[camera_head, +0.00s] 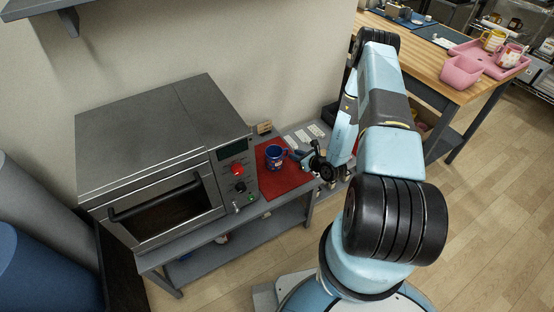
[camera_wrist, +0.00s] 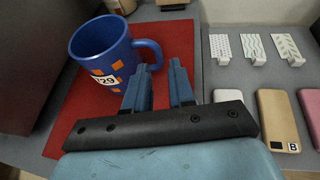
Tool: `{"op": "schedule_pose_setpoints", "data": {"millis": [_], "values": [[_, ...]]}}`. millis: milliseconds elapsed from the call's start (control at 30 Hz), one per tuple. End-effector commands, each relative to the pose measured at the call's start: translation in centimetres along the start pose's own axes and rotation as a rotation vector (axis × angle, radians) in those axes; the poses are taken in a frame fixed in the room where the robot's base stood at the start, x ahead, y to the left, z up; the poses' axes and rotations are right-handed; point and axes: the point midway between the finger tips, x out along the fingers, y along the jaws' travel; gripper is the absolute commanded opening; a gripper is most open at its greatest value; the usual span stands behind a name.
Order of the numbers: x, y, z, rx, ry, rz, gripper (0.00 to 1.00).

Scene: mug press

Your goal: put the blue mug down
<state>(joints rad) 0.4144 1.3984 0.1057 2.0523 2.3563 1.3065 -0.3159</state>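The blue mug (camera_wrist: 100,56) has orange squares and a white label reading 29. It looks upright over the red mat (camera_wrist: 68,123), its handle toward my gripper. In the head view the mug (camera_head: 275,156) is at the mat's far side, right of the oven-like machine. My gripper (camera_wrist: 163,72) has its two blue fingers apart with a gap between them. The fingertips are at the mug's handle, and the left finger overlaps the handle's lower part. In the head view my gripper (camera_head: 303,157) is just right of the mug. Contact with the handle is unclear.
The machine (camera_head: 165,165) with a red button stands left of the mat. A wooden table (camera_head: 420,50) holds a pink tray (camera_head: 480,53) and mugs.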

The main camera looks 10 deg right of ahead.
Motion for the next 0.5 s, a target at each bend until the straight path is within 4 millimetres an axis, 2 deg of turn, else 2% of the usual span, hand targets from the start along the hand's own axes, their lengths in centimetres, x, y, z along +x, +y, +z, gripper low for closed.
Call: {"op": "schedule_pose_setpoints", "data": {"millis": [100,367,500], "values": [[1.7,0.0,0.0,0.0,-0.001,0.001,0.24],[3.3,0.0,0.0,-0.001,-0.001,0.001,0.24],[5.0,0.0,0.1,-0.001,-0.001,0.001,0.24]]}}
